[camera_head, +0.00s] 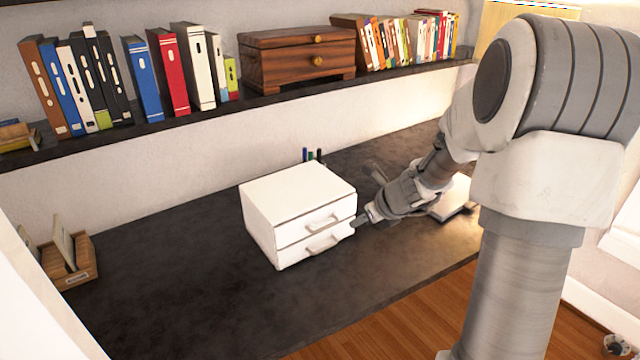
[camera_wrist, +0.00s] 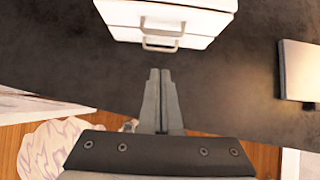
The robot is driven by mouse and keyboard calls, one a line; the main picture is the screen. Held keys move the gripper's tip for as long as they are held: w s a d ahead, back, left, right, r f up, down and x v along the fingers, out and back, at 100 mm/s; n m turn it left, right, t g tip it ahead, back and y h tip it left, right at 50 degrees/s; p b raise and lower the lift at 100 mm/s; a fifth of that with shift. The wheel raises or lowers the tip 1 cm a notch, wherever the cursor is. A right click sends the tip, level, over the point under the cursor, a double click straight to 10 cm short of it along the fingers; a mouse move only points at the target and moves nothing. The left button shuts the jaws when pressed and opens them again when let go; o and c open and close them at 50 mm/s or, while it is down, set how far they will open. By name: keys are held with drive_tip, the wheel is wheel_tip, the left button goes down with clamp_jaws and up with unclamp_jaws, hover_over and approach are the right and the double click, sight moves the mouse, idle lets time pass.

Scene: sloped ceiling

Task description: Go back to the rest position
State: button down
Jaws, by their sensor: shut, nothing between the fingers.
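My gripper (camera_head: 362,219) is at the front right of a white two-drawer box (camera_head: 295,212) on the dark desk. In the wrist view my gripper (camera_wrist: 160,72) has its two fingers together with nothing between them. The white drawer box (camera_wrist: 125,14) is ahead of the fingertips, with a visible gap. Both of its drawers look shut, and their handles face my gripper. In the head view my arm hides part of the desk on the right.
The dark desk (camera_head: 170,270) is clear left of the box. A pale flat object (camera_head: 452,198) lies behind my arm; it also shows in the wrist view (camera_wrist: 300,72). A shelf (camera_head: 200,118) above holds books and a wooden chest (camera_head: 290,62). A wooden holder (camera_head: 75,270) stands at left.

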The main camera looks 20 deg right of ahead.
drive_tip(key=s+a+r+n+g, duration=0.2)
drive_tip(key=s+a+r+n, duration=1)
drive_tip(key=n, duration=0.6)
drive_tip(key=s+d+r+n+h, duration=0.1)
drive_tip(key=s+r+n+h, duration=0.1)
drive_tip(key=s+n, duration=1.1)
drive_tip(key=shift+s+r+n+h, duration=0.4)
drive_tip(key=shift+s+r, duration=0.15)
drive_tip(key=shift+s, duration=0.55)
